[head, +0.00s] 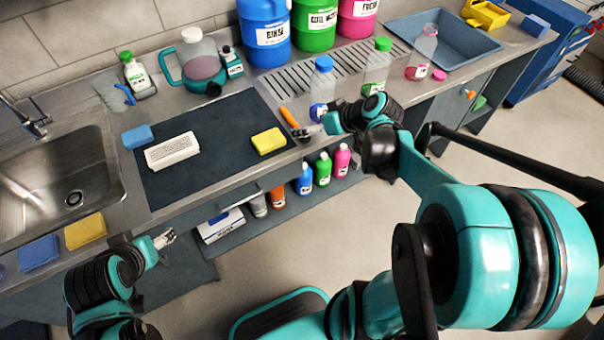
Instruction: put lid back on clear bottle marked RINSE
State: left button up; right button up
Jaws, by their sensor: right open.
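Three clear bottles stand along the counter's drain area; their small labels are too small to read. The left one (321,92) has a blue cap and blue label, the middle one (377,72) a green cap and green label. The right one (425,50) has pink contents or label and no coloured cap on top. A pink lid (438,75) lies on the counter beside it. My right gripper (306,133) is open and empty over the counter's front edge, near the blue-capped bottle. My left gripper (166,238) is low in front of the counter; its fingers are too small to judge.
A blue drum (264,33), seemingly marked RINSE, stands behind beside green and pink drums. An orange-handled tool (289,117) lies near my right gripper. A dark mat (210,125) holds a white brush block and sponges. A grey-blue tray (445,40) is at right.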

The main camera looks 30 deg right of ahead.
jog(key=s+a+m+h, duration=0.1)
jog(key=s+a, duration=0.4)
jog(key=s, duration=0.2)
jog(key=s+a+m+g+h, duration=0.1)
jog(key=s+a+h, duration=0.1)
jog(key=s+a, duration=0.3)
jog(key=shift+s+h, duration=0.3)
jog(key=shift+s, duration=0.95)
jog(key=shift+f, duration=0.1)
